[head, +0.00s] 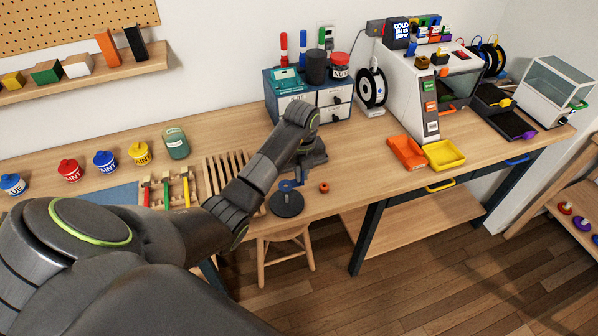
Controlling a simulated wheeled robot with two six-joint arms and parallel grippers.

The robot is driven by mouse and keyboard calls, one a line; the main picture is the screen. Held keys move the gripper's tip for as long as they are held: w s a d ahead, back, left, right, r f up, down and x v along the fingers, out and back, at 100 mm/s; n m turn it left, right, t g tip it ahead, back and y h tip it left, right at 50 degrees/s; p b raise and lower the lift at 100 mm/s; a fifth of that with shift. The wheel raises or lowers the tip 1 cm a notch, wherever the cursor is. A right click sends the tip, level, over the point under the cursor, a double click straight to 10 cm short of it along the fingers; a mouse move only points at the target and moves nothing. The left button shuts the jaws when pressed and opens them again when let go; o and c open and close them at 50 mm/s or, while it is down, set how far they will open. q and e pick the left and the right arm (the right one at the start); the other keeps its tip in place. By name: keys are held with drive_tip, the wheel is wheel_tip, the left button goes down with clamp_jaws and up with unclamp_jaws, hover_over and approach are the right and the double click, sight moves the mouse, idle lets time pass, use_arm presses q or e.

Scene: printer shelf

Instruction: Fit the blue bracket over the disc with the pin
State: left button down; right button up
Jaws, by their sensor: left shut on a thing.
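The blue bracket (289,185) is small and shows just above a dark round disc (287,205) near the front edge of the bench. My left arm reaches in from the left, and my left gripper (300,176) points down at the bracket and is shut on it. A short dark upright, perhaps the pin, shows between bracket and disc. I cannot tell whether the bracket is around the pin or only above it. The fingertips are small and partly hidden by the wrist. My right gripper is not in view.
A small orange ring (324,187) lies right of the disc. A slatted wooden rack (222,170) and a tool tray (165,192) stand to the left. A blue drawer cabinet (335,100) stands behind. Orange (406,153) and yellow (445,155) trays lie right; bench between is clear.

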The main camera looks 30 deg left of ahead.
use_arm(q)
drive_tip(key=shift+w+d, duration=0.1)
drive_tip(key=shift+w, duration=0.05)
drive_tip(key=shift+f+b, duration=0.6)
drive_tip(key=shift+f, duration=0.15)
wheel_tip(320, 180, down, 2)
drive_tip(key=shift+f+b, duration=0.1)
drive_tip(key=shift+b, duration=0.8)
drive_tip(key=shift+f, duration=0.1)
drive_tip(key=shift+f, duration=0.1)
drive_tip(key=shift+f+b, duration=0.6)
drive_tip(key=shift+b, duration=0.25)
